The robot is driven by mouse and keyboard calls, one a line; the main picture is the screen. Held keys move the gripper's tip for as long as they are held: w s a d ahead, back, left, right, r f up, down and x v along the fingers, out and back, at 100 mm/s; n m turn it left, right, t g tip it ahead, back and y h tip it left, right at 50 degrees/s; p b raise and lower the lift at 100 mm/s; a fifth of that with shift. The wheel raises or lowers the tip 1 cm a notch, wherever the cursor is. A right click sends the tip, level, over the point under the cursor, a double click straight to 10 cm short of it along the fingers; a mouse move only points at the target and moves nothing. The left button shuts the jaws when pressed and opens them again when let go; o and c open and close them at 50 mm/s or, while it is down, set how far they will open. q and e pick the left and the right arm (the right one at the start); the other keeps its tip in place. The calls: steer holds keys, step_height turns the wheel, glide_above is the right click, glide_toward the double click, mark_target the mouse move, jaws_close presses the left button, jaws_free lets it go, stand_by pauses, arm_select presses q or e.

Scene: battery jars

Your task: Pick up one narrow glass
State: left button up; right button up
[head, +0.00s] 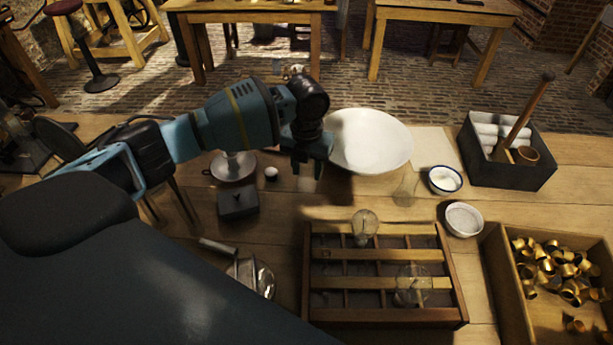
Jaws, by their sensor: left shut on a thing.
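My left gripper (308,172) reaches in from the left and points down over the table, just left of the white bowl. It is shut on a faint, clear narrow glass (308,185), most of which is hard to make out. Another clear glass (406,188) stands on the table right of the bowl. A round clear glass (365,228) sits at the back of the wooden rack (460,290), and a wider clear glass (411,288) sits in its front part. My right gripper is not in view.
The large white bowl (368,141) is close right of the gripper. Two small bowls (445,180) (464,219) stand near a dark box (510,172) of white rolls. A crate (510,290) of brass rings is at right. A dark block (238,202) and a metal dish (233,172) lie at left.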

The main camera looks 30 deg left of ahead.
arm_select(q)
step_height(320, 180, up, 7)
steer(key=shift+f, duration=0.15)
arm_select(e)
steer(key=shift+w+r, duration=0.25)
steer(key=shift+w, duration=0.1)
